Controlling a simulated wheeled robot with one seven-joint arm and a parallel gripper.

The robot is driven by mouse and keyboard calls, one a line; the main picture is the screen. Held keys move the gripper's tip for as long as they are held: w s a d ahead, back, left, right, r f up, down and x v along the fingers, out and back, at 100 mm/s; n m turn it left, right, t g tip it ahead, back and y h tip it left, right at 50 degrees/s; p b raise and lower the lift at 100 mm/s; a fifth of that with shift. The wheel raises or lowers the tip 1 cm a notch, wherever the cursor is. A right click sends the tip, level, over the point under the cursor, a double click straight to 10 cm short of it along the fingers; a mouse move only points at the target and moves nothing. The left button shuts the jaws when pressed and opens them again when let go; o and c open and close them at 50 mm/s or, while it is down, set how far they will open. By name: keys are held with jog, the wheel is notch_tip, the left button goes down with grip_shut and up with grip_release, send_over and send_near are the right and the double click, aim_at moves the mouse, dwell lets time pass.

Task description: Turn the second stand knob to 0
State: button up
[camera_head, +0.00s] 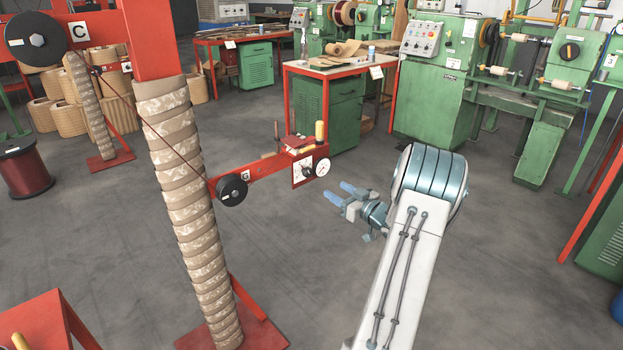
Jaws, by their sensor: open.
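A red stand arm (262,167) reaches out from a cloth-wrapped column (185,190). At its end is a small white panel (302,178) with a dark mark or small knob on it, and a round white dial (323,167) beside it. The setting is too small to read, and I cannot tell which stand is the second. My gripper (342,195) points left, its blue fingers apart and empty. In the picture it is just below and right of the dial, not visibly touching it.
A black pulley (232,190) sits on the stand arm, with a cord running up to a black wheel (38,39). A red-framed table (340,65) and a green winding machine (440,80) stand behind. The grey floor right of the column is mostly clear.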

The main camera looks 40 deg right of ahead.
aim_at(310, 174)
jog(key=w, duration=0.8)
jog(key=w+a, duration=0.1)
jog(key=w, duration=0.3)
jog(key=shift+w, duration=0.35)
jog(key=c, duration=0.9)
